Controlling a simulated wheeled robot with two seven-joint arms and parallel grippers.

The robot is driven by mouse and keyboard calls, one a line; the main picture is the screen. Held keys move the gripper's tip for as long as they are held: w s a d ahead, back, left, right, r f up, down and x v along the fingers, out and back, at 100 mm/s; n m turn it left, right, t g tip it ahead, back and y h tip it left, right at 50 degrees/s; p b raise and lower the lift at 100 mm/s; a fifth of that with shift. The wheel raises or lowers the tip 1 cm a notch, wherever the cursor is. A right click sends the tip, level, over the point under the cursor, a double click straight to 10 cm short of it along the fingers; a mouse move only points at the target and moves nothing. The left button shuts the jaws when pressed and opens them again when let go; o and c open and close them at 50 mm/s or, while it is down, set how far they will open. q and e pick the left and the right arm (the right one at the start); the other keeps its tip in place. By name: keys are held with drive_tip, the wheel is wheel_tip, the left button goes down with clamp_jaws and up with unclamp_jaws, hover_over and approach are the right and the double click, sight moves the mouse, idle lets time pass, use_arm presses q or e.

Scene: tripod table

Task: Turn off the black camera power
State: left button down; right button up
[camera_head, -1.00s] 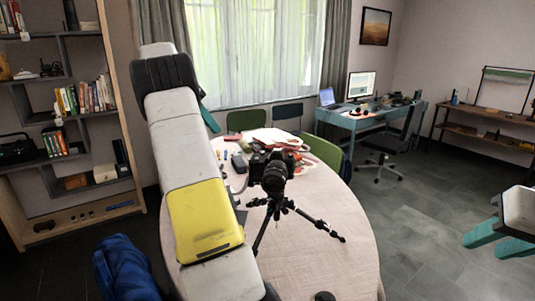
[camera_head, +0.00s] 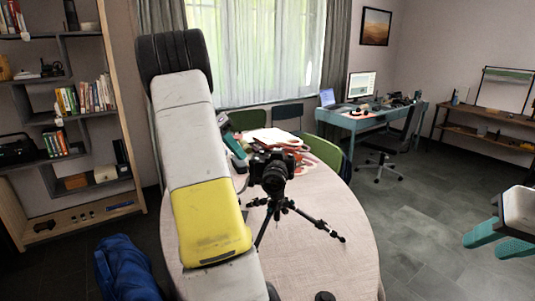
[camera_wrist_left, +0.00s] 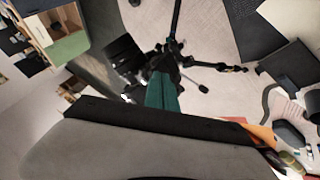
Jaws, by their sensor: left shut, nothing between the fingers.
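The black camera (camera_head: 270,170) stands upright on a small black tripod (camera_head: 272,208) on the round table (camera_head: 325,240), its lens facing me. My left gripper (camera_head: 238,152) is just left of the camera, partly hidden behind my own arm. Its green fingers (camera_wrist_left: 162,93) are together and empty in the left wrist view, near the tripod's head (camera_wrist_left: 172,48). Dark parts overlap there, and I cannot tell whether the fingers touch the camera. The power switch cannot be made out. My right gripper (camera_head: 492,238) is at the right edge, its teal fingers apart and empty, away from the table.
Papers and small items (camera_head: 275,138) lie behind the camera. Green chairs (camera_head: 322,152) stand beyond the table. A bookshelf (camera_head: 90,130) is at left, and a desk (camera_head: 360,122) with a monitor is at the back right. The table's front right is mostly clear.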

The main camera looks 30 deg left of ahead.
sight(250, 162)
use_arm(q)
drive_tip(key=shift+s+d, duration=0.2)
drive_tip(key=shift+d, duration=0.6)
drive_tip(key=shift+s+d+n+t, duration=0.3)
drive_tip(key=shift+n+t, duration=0.2)
drive_tip(key=shift+n, duration=0.3)
drive_tip(key=shift+y, duration=0.3)
drive_tip(key=n+t, duration=0.1)
drive_tip(key=n, duration=0.1)
drive_tip(key=s+d+n+t+y, duration=0.1)
drive_tip(key=n, duration=0.1)
drive_tip(key=shift+y, duration=0.3)
drive_tip(key=shift+w, duration=0.15)
drive_tip(key=shift+w+a, duration=0.4)
drive_tip(key=shift+w, duration=0.15)
